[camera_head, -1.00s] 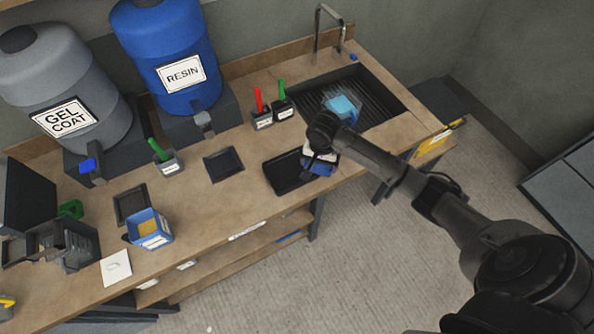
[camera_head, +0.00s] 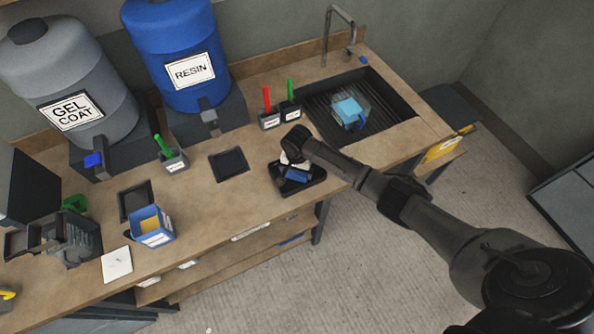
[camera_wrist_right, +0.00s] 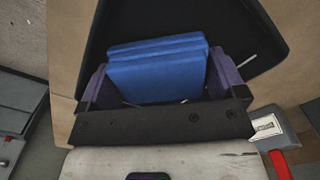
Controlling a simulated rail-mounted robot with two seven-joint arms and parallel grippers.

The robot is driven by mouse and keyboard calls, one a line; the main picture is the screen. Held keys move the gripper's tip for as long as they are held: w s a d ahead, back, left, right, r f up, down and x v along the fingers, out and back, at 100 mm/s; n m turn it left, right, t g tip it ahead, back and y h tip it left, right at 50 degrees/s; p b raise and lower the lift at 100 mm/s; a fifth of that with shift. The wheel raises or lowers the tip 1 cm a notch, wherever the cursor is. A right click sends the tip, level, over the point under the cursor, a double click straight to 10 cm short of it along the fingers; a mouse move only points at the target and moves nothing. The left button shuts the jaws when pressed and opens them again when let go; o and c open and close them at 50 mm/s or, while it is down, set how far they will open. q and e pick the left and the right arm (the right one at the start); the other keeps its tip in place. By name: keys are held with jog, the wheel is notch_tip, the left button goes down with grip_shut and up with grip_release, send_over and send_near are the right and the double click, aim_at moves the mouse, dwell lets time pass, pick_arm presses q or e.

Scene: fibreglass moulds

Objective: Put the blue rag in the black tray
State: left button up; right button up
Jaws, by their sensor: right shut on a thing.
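The blue rag (camera_head: 298,175) is a folded, flat blue pad. My right gripper (camera_head: 295,168) is shut on it, over the black tray (camera_head: 318,181) near the front edge of the bench. In the right wrist view, the rag (camera_wrist_right: 157,72) sits between the two fingers (camera_wrist_right: 160,85), with the dark tray floor (camera_wrist_right: 190,20) behind it. I cannot tell whether the rag touches the tray. My gripper and wrist hide part of the tray in the head view. My left gripper is not in view.
A sink (camera_head: 392,120) right of the tray holds a clear container with a light blue thing (camera_head: 348,110). A flat black square (camera_head: 229,165) lies left of the tray. Red-handled (camera_head: 267,100) and green-handled (camera_head: 290,92) tools stand in cups behind. A blue box (camera_head: 152,228) stands further left.

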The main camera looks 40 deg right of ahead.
jog(key=shift+f, duration=0.25)
jog(key=shift+f, duration=0.15)
jog(key=o, duration=0.6)
notch_tip(320, 180, up, 12)
jog(key=p, duration=0.1)
